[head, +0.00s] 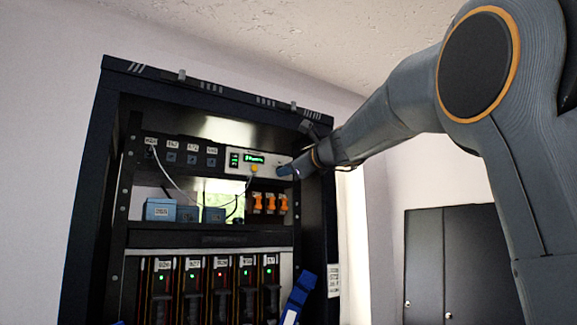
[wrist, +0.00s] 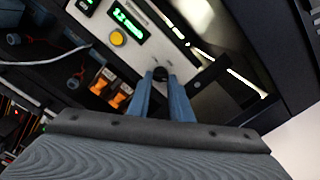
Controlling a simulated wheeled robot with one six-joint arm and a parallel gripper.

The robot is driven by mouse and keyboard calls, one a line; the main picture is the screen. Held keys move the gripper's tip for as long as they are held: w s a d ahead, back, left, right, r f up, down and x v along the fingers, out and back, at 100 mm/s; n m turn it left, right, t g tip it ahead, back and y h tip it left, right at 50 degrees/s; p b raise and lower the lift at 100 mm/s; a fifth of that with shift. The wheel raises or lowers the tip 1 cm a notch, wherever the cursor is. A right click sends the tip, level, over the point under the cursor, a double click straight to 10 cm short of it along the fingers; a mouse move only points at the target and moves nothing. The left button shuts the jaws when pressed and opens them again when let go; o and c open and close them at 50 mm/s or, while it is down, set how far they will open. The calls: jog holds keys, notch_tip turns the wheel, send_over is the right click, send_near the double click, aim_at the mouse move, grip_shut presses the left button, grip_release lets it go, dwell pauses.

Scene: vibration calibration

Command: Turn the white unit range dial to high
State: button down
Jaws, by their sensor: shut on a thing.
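The white unit (head: 271,168) sits in the upper right of the black rack in the head view. It has a green display (head: 254,158) and a yellow button (head: 254,168). It also shows in the wrist view (wrist: 166,42). My gripper (head: 287,171) is at the unit's right end, and its blue fingers hide the dial in the head view. In the wrist view the dark round range dial (wrist: 160,73) lies between the two fingertips, and my gripper (wrist: 160,80) is shut on it. The dial's pointer and the range marks are too small to read.
Orange switches (head: 270,202) sit below the white unit. Blue boxes (head: 160,210) stand on the shelf at left, with cables (head: 178,185) running above them. The rack's right post (head: 318,220) is close to my arm.

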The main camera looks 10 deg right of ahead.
jog(key=shift+m, duration=0.6)
jog(key=c, duration=1.6)
grip_release()
jog(key=shift+b+v, duration=1.2)
jog(key=shift+v, duration=2.7)
